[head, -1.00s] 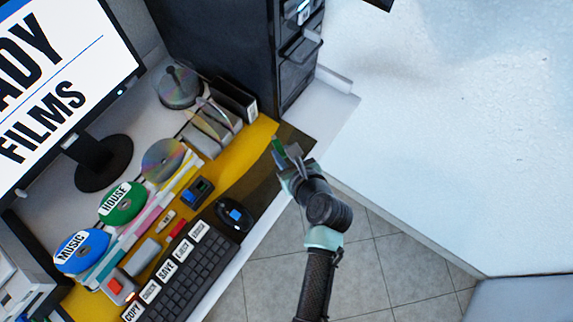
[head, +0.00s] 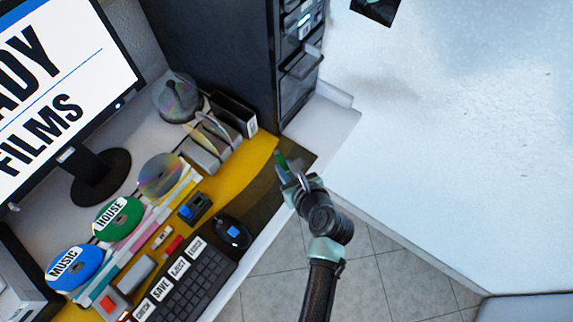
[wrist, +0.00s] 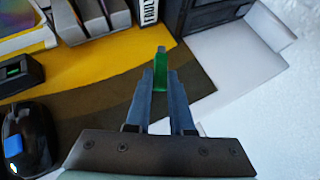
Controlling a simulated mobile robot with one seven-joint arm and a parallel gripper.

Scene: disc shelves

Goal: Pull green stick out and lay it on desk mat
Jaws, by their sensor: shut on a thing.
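The green stick (wrist: 161,72) is held between the fingertips of my gripper (wrist: 160,88) in the wrist view, its greyish tip pointing away from me. In the head view the green stick (head: 281,160) shows small at the end of my gripper (head: 292,176). My gripper is shut on it, over the right end of the desk mat. The desk mat is yellow (head: 262,152) with a dark brown band (wrist: 110,112). I cannot tell how high the stick is above the mat.
A black mouse (head: 233,232) and a keyboard (head: 190,285) lie to the left. A small dark device with a blue part (head: 194,207) sits on the mat. A disc rack (head: 212,145) and a dark tower (head: 225,50) stand behind. The mat's brown right end is bare.

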